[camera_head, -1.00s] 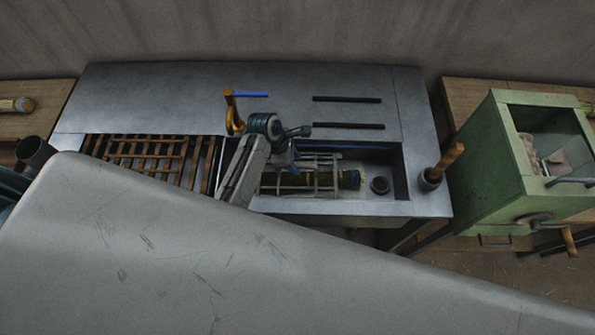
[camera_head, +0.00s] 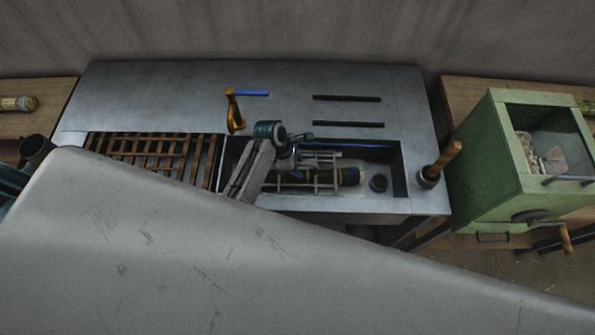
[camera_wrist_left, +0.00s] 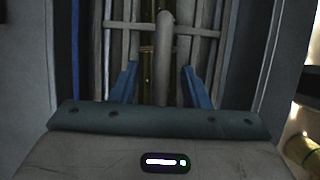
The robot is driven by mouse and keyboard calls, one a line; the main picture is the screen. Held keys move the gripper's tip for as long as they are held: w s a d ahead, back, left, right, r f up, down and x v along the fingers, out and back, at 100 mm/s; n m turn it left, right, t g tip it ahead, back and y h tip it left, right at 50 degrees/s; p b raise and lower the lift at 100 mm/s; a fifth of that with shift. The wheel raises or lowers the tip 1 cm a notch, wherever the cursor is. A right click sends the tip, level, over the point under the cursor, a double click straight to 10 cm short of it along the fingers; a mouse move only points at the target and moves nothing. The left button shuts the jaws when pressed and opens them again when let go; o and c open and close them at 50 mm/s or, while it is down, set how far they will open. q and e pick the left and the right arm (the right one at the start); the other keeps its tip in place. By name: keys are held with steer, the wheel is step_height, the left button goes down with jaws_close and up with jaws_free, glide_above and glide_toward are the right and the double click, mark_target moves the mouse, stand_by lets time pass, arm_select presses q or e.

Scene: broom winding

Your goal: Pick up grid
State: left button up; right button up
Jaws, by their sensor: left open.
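A grey metal grid (camera_head: 322,184) of crossed bars lies in the sunken basin over a long brown and green bundle (camera_head: 349,175). My left gripper (camera_head: 318,158) is over the grid, at its upper side in the head view. In the left wrist view, its two blue fingers (camera_wrist_left: 160,78) are apart. A grey rounded bar of the grid (camera_wrist_left: 166,42) runs between them, with the crossbars ahead. I cannot tell whether the fingers touch it. My left arm hides the left part of the grid. My right gripper is not in view.
A brown slatted rack (camera_head: 150,152) fills the opening to the left. A wooden-handled tool (camera_head: 441,161) stands at the right edge. A green box (camera_head: 487,176) stands further right. The metal tabletop (camera_head: 180,95) is mostly clear.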

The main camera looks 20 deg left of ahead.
arm_select(q)
jaws_close()
stand_by(1.5)
